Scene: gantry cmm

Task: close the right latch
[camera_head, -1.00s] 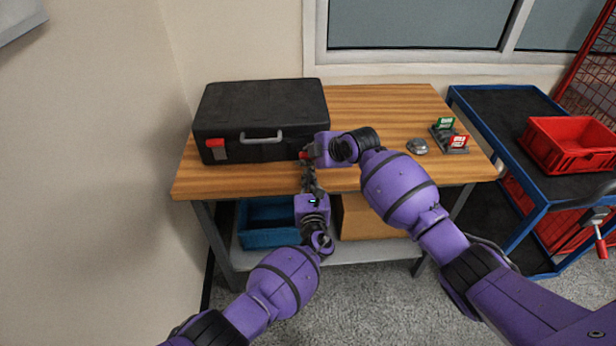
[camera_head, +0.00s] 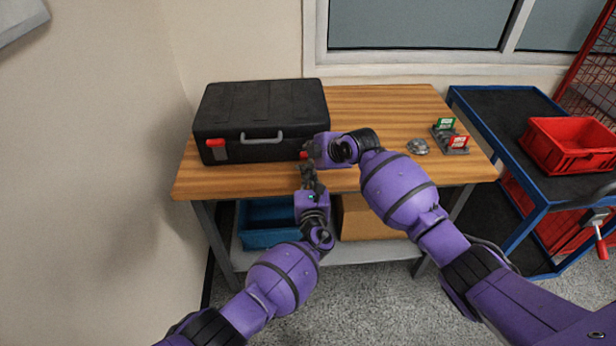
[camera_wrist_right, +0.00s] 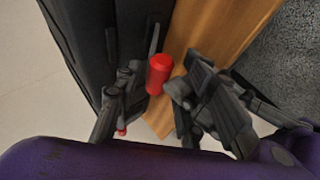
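A black case (camera_head: 262,101) lies shut on the wooden bench. Its right latch has a red tab (camera_head: 304,155), mostly hidden behind my right gripper (camera_head: 309,151) at the case's front right corner. In the right wrist view the red tab (camera_wrist_right: 159,72) stands out between the spread black fingers of my right gripper (camera_wrist_right: 157,88); whether a finger touches it I cannot tell. The left latch (camera_head: 216,147) has a red tab above a grey plate. My left gripper (camera_head: 308,172) is just below my right one, in front of the bench edge; its fingers are too small to read.
The bench (camera_head: 390,100) is clear right of the case, except a grey domed object (camera_head: 417,146) and a small holder with green and red cards (camera_head: 452,138). A blue-framed cart with a red bin (camera_head: 570,145) stands at right. A blue bin (camera_head: 265,222) sits below.

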